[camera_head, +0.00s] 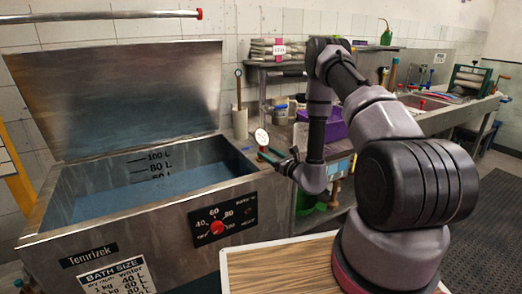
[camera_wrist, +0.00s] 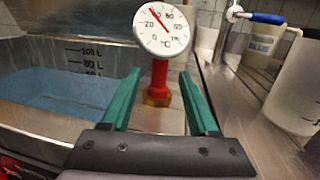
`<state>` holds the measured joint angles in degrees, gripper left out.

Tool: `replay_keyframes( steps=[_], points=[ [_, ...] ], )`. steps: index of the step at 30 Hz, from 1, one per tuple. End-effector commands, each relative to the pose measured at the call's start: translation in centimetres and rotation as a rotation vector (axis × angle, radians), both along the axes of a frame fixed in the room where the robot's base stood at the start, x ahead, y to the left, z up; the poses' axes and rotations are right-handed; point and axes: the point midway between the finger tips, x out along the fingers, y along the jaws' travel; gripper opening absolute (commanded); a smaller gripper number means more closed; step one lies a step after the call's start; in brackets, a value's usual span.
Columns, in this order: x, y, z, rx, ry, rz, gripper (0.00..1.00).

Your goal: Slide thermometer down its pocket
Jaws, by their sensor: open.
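The thermometer has a round white dial with a red needle (camera_wrist: 161,27) above a red sleeve (camera_wrist: 159,75). It stands upright at the right rim of the steel bath, and its dial also shows in the head view (camera_head: 261,137). The lower end of the sleeve meets a brass-coloured collar (camera_wrist: 157,97), probably the pocket; its inside is hidden. My gripper (camera_wrist: 159,74) is open, its green fingers to the left and right of the red sleeve in the wrist view, with gaps on both sides. In the head view my gripper (camera_head: 268,155) is just below and right of the dial.
The open bath (camera_head: 150,185) holds blue liquid at left, its lid (camera_head: 120,95) raised. A control panel (camera_head: 222,217) is on its front. A white jug (camera_wrist: 297,85) and a beige container (camera_wrist: 262,42) stand on the steel bench at right. A purple tub (camera_head: 336,124) is behind my arm.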

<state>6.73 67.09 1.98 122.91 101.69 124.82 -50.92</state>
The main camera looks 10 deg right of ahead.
Motion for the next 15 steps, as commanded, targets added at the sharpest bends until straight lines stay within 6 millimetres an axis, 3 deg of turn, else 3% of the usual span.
replay_keyframes(
  steps=[6,15],
  points=[
    [-2.5,-1.4,-0.2,0.001,0.001,-0.003,0.61],
    [-3.0,-1.5,-0.2,0.0,-0.001,0.0,0.61]
  ],
)
